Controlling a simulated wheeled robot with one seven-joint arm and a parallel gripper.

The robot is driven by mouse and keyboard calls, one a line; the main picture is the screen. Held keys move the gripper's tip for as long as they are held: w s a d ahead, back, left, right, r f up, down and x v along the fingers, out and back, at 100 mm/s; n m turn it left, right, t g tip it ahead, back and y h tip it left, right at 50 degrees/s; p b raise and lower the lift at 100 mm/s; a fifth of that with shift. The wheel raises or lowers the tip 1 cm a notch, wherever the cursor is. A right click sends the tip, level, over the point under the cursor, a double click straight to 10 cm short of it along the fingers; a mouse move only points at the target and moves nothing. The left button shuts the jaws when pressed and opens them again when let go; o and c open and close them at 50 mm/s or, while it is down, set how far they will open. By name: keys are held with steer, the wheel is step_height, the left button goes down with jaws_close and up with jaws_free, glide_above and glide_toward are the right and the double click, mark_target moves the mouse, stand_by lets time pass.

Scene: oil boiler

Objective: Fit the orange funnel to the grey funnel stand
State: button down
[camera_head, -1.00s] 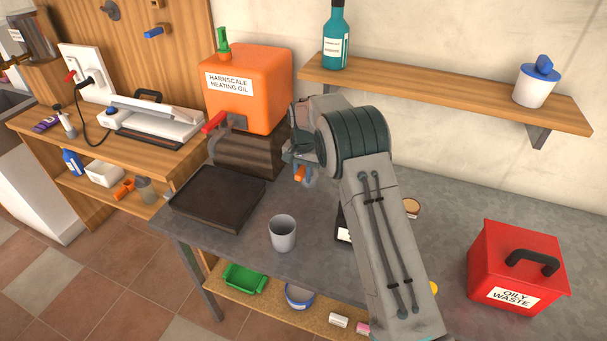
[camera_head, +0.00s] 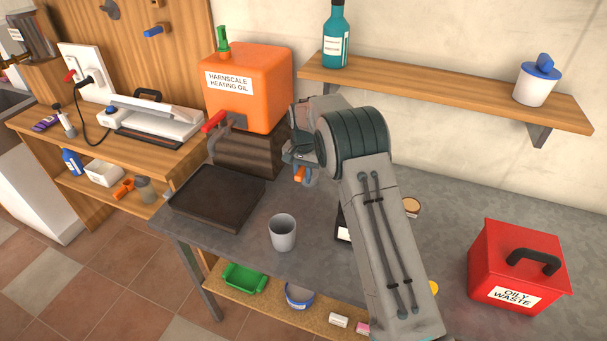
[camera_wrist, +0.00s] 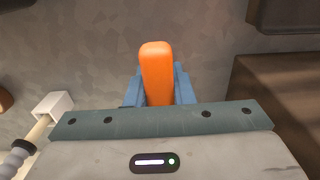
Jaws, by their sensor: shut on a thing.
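My gripper (camera_head: 300,176) is at the far side of the grey table, just right of the dark block under the oil tank. In the wrist view, its blue fingers (camera_wrist: 157,88) are shut on an upright orange piece (camera_wrist: 157,62), which looks like part of the orange funnel. The rest of that piece is hidden by the gripper and wrist. In the head view only a small orange bit shows below the fingers. A grey cup-like vessel (camera_head: 283,233) stands upright near the table's front edge, apart from the gripper. I cannot tell whether it is the funnel stand.
A dark tray (camera_head: 217,196) lies left of the gripper, below the orange tank (camera_head: 247,90) with its red-handled tap. My forearm hides part of a dark labelled container (camera_head: 344,228). A red waste bin (camera_head: 517,265) stands right. A wall shelf (camera_head: 440,95) runs above.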

steer(key=shift+f+b, duration=0.95)
steer(key=shift+f, duration=0.75)
steer(key=c, duration=1.2)
jaws_free()
steer(key=shift+o, duration=0.2)
steer(key=shift+r, duration=0.15)
step_height(320, 180, up, 14)
steer(key=shift+f+b, duration=0.2)
steer(key=shift+b, duration=0.25)
steer(key=shift+r, duration=0.1)
